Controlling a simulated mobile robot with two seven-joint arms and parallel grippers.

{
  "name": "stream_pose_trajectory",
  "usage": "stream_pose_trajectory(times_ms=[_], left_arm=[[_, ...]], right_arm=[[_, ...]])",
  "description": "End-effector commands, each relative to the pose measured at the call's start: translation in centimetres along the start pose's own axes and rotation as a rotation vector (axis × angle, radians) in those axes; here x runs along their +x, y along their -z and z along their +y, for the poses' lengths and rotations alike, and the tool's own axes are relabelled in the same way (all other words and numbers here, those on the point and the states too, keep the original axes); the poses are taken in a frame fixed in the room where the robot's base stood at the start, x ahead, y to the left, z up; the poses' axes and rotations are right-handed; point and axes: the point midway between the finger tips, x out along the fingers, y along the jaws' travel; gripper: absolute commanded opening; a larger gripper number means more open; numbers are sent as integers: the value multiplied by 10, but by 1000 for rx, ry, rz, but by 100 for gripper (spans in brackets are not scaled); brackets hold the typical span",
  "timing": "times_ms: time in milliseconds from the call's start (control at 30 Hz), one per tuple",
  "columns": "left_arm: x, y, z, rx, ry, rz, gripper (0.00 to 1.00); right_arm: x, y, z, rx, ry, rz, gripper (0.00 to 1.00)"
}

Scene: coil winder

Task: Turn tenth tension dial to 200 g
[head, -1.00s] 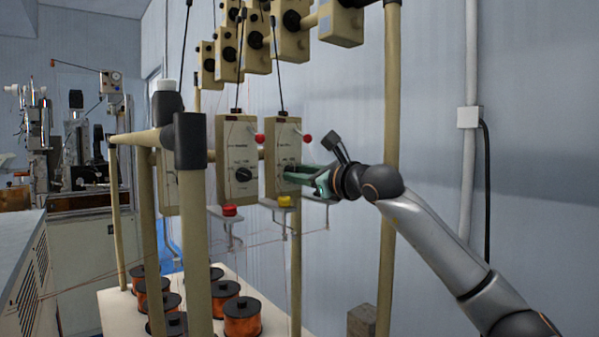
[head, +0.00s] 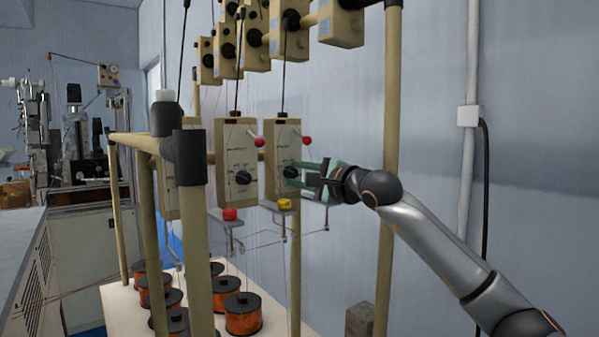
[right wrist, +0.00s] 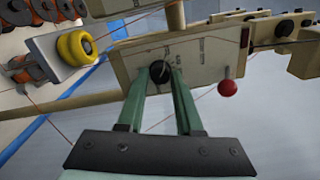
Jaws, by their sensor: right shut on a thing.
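The tension unit at the right end of the front pair is a cream box (head: 283,143) with a red ball and a yellow roller (head: 284,204) below it. Its black dial (head: 291,172) sits on the front face. My right gripper (head: 300,175) reaches it from the right. In the right wrist view the green fingers (right wrist: 165,78) are shut on the black dial (right wrist: 159,71), one on each side. The dial's pointer and the small scale marks are too small to read. My left gripper is not in view.
A second cream tension unit (head: 236,150) with a black dial stands just left. Cream posts, one in front (head: 194,250) and one at right (head: 391,130), frame the rack. Copper spools (head: 242,315) stand on the board below. Thin wires run between them.

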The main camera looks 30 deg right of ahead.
Motion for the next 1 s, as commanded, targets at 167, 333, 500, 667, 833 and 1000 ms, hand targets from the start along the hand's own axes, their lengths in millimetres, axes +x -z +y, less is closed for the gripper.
stream_pose_trajectory(times_ms=[167,333,500,667,833,1000], left_arm=[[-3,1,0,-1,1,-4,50],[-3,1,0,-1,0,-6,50],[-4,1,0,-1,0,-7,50],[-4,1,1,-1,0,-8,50],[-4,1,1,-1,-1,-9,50],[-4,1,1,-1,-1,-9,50]], right_arm=[[0,-1,0,-75,0,-1,0],[0,0,0,-113,0,-1,0],[0,0,0,-125,0,-1,0],[0,0,0,-125,0,-1,0],[0,0,0,-124,0,-1,36],[0,0,0,-124,-1,-1,55]])
